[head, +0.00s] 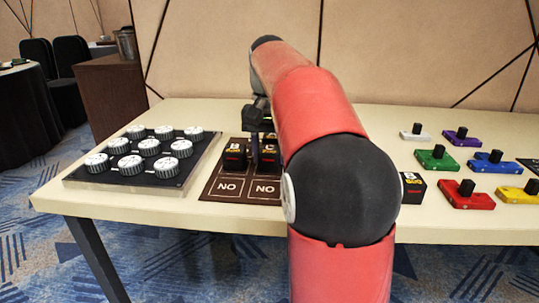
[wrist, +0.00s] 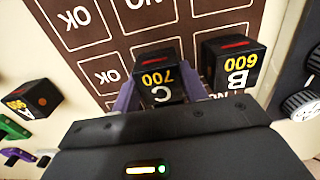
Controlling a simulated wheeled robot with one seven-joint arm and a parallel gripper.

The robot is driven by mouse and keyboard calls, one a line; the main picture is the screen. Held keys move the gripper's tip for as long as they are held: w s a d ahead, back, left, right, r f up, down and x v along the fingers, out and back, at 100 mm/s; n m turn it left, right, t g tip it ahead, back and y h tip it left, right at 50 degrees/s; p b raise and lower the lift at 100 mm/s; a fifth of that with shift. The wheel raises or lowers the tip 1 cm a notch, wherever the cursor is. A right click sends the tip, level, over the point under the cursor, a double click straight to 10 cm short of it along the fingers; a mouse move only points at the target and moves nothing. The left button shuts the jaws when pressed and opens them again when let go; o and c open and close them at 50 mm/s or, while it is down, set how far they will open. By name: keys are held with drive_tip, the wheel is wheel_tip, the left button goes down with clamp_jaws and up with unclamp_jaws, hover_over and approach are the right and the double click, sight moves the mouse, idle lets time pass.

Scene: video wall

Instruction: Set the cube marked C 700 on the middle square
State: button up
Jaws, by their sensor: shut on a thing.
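The black cube marked C 700 (wrist: 160,80) is between the two purple fingers of my gripper (wrist: 157,88), which is shut on it. In the head view, this cube (head: 269,157) is over the brown board (head: 208,192), behind a NO square; my arm partly hides it. The cube looks upright and at or just above the board; contact cannot be told. The board carries squares marked NO and OK, and the middle square is largely covered by the cube. In the head view my gripper (head: 255,142) comes down from above.
A black cube marked B 600 (wrist: 230,62) stands close beside the held cube, also in the head view (head: 235,157). Another black cube (wrist: 28,98) is off the board, right of my arm in the head view (head: 412,188). A panel of knobs (head: 110,182) and coloured knob blocks (head: 467,195) flank the board.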

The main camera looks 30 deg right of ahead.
sight(269, 149)
drive_tip(key=shift+f, duration=0.15)
drive_tip(key=o, duration=1)
wheel_tip(269, 149, up, 12)
drive_tip(key=p, duration=0.4)
